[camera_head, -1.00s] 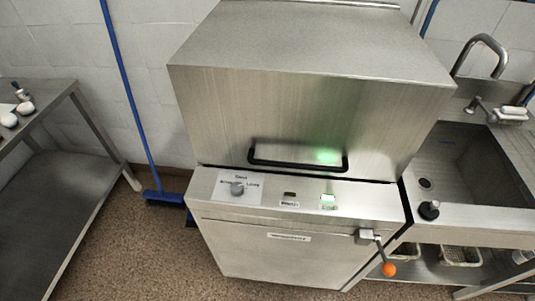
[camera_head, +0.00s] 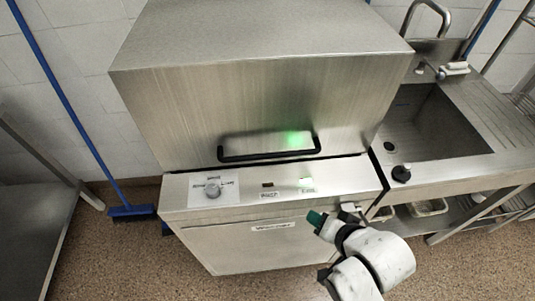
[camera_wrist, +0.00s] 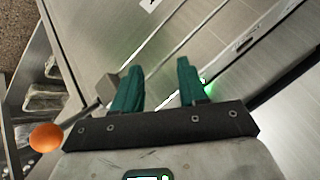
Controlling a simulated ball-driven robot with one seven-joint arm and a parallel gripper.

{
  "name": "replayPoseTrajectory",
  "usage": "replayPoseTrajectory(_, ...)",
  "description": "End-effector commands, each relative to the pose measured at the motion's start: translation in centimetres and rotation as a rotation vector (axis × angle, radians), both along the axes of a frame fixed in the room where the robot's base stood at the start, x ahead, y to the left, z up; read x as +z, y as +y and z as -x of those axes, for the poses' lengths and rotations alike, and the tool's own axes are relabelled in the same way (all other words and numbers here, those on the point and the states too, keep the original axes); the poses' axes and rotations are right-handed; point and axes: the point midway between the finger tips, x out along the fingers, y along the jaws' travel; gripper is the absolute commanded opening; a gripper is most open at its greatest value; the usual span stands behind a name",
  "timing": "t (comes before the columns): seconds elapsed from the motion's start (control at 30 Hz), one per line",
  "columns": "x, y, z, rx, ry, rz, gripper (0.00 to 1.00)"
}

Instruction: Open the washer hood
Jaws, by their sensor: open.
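The washer hood (camera_head: 240,100) is a large steel box, down on the washer body, with a thin dark gap along its lower edge. Its black bar handle (camera_head: 268,153) runs across the lower front. My gripper (camera_head: 316,218) is in front of the washer's right side, below the handle and apart from it in the head view. In the wrist view my gripper's green fingers (camera_wrist: 158,88) are spread with nothing between them. A lever with an orange ball (camera_wrist: 45,138) shows left of the fingers in the wrist view. The hood handle is not clear in the wrist view.
A steel sink (camera_head: 440,135) adjoins on the right, with baskets (camera_head: 430,207) on the shelf below. A blue broom (camera_head: 130,212) and steel table (camera_head: 25,220) stand left. Floor in front is free.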

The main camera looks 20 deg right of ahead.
Motion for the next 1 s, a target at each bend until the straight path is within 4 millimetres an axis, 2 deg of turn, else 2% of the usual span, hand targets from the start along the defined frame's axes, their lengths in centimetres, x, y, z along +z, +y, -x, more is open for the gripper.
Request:
replayPoseTrajectory(0.1,2.5,1.3,-2.6,-0.127,-0.180,-0.173,0.42)
replayPoseTrajectory(0.2,5.0,2.5,-4.5,-0.214,-0.328,-0.352,0.42)
replayPoseTrajectory(0.4,9.2,4.3,-6.3,-0.296,-0.520,-0.655,0.42)
replayPoseTrajectory(0.5,10.3,4.8,-6.5,-0.308,-0.562,-0.738,0.42)
replayPoseTrajectory(0.73,10.6,5.1,-8.0,-0.311,-0.581,-0.777,0.42)
replayPoseTrajectory(1.0,9.8,5.5,-12.7,-0.311,-0.579,-0.774,0.42)
